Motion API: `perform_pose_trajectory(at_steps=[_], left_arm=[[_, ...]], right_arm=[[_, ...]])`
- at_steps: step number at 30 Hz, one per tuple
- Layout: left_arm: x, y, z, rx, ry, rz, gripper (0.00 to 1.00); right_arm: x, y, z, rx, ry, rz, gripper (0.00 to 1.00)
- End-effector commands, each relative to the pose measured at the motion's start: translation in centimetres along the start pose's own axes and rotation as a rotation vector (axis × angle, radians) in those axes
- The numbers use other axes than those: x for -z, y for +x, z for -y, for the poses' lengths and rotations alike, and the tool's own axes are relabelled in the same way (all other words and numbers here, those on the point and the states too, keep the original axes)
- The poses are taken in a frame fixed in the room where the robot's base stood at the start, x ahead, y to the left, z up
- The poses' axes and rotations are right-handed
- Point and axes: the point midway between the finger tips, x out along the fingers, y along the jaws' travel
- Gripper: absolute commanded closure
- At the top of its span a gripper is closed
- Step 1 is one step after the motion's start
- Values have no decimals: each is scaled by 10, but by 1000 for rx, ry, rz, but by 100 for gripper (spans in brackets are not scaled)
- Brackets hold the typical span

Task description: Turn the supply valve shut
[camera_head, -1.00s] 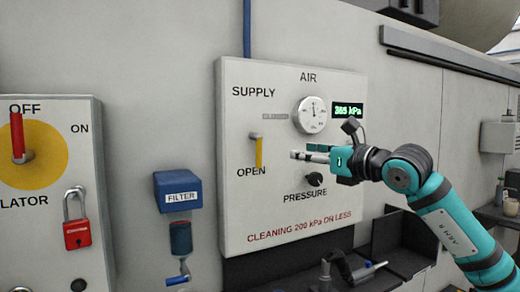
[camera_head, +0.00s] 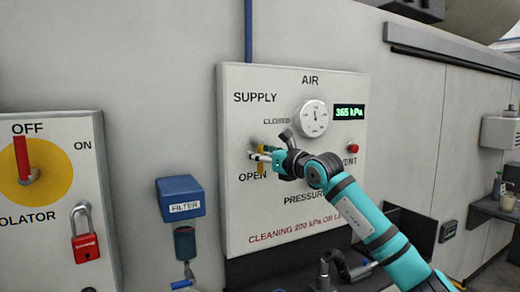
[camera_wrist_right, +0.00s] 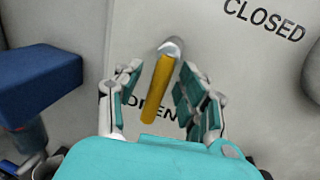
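The supply valve's yellow lever (camera_wrist_right: 158,88) hangs from a silver pivot (camera_wrist_right: 172,47) on the white AIR panel (camera_head: 240,95). It points down towards the OPEN label, with CLOSED up and to the right. In the head view the lever (camera_head: 262,168) is partly covered by my right gripper (camera_head: 258,156). In the right wrist view my right gripper (camera_wrist_right: 160,85) is open, with one finger on each side of the lever and a visible gap to both. My left gripper is in neither view.
The panel also carries a round gauge (camera_head: 311,118), a display (camera_head: 349,112) reading 365 kPa and a red button (camera_head: 352,148). A blue filter (camera_head: 180,198) hangs left of the panel. Farther left is an isolator panel with a red padlock (camera_head: 85,246).

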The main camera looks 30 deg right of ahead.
Motion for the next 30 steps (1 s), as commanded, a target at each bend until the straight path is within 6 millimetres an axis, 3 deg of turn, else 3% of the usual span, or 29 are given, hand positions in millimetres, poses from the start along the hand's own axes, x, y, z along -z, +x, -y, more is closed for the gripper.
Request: perform_pose_trajectory(at_steps=[11,20,30], left_arm=[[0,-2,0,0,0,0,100],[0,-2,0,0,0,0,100],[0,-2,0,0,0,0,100]], right_arm=[[0,5,0,0,-1,1,61],[0,5,-1,-1,0,1,100],[-2,5,-1,-2,0,4,100]])
